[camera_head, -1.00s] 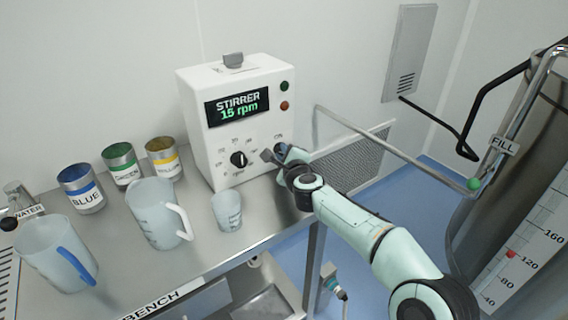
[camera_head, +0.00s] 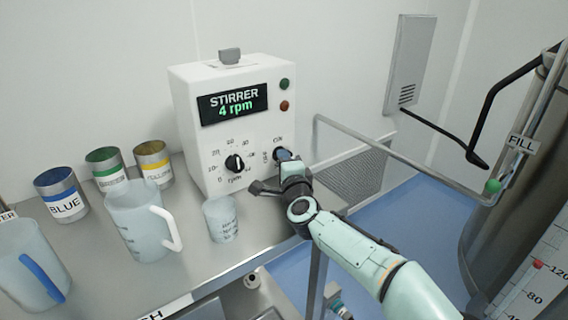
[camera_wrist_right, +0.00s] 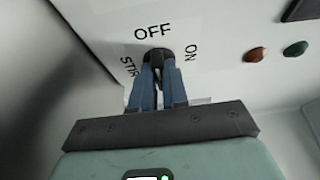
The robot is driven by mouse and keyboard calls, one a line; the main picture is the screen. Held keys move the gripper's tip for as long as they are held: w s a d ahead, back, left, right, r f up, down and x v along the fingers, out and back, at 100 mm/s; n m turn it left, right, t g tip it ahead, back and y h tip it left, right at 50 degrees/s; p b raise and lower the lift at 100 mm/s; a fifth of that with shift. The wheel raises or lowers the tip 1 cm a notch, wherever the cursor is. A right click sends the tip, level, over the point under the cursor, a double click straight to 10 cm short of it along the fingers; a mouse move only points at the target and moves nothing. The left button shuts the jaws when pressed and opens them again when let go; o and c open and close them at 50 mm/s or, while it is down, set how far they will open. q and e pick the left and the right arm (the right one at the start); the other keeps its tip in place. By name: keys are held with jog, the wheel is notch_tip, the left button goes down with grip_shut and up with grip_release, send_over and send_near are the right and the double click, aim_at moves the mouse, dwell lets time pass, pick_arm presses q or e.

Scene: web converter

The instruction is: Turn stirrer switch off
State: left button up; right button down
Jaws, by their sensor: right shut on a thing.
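The white stirrer box (camera_head: 183,110) stands on the bench with a display (camera_head: 232,104) reading "STIRRER 4 rpm". My right gripper (camera_head: 283,155) is at the lower right of its front panel, over the switch. In the right wrist view, my right gripper's two blue fingers (camera_wrist_right: 158,68) are shut on the dark stirrer switch (camera_wrist_right: 158,53). OFF is printed at the switch's top and ON at its right in that view. The fingers hide much of the switch, so its exact pointer angle cannot be told. My left gripper is not in view.
A black rpm knob (camera_head: 235,162) sits left of the switch. Green (camera_head: 285,84) and red (camera_head: 284,106) lamps are above. A small cup (camera_head: 220,219), a larger jug (camera_head: 135,225) and several paint cans stand on the bench. A metal rail (camera_head: 400,153) runs at the right.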

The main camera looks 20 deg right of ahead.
jog(key=shift+r, duration=0.25)
jog(key=c, duration=1.3)
grip_release()
jog(key=shift+o, duration=0.8)
jog(key=shift+w+a+f, duration=0.1)
jog(key=shift+w+f, duration=0.05)
jog(key=shift+s, duration=0.55)
jog(key=s, duration=1.1)
jog(key=shift+s+a, duration=0.2)
jog(key=shift+a, duration=0.05)
jog(key=shift+s, duration=0.5)
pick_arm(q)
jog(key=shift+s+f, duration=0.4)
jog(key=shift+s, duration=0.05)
pick_arm(e)
jog(key=shift+f, duration=0.1)
